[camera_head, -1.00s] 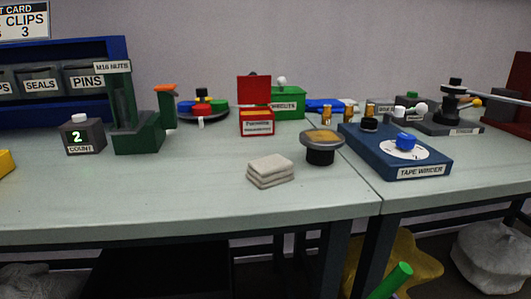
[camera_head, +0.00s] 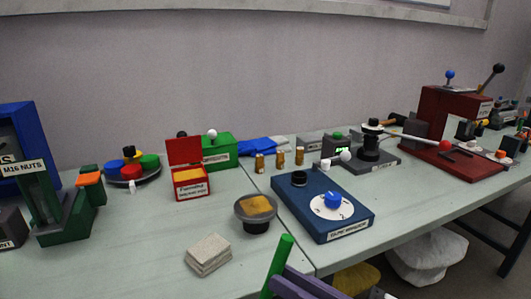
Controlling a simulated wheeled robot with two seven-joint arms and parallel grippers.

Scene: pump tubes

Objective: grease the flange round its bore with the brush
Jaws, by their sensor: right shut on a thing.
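A green rod (camera_head: 277,266), seemingly the brush's handle, rises at the bottom centre; its bristles do not show. My right gripper (camera_head: 292,283), purple and cut off by the bottom edge, is shut on it, in front of the table's front edge. A dark round pot (camera_head: 257,224) with a yellow-brown top stands on the table behind it, apart from the rod. I cannot pick out the flange for certain; a black stacked fitting (camera_head: 371,146) with a lever stands on a dark plate at the right. My left gripper is out of view.
A blue tape winder (camera_head: 298,209) stands right of the pot, a stack of pale pads (camera_head: 208,255) left of it. A red open box (camera_head: 191,191), several small brass cylinders (camera_head: 280,158) and a red machine (camera_head: 440,115) stand farther back. Bare tabletop (camera_head: 140,225) lies at left.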

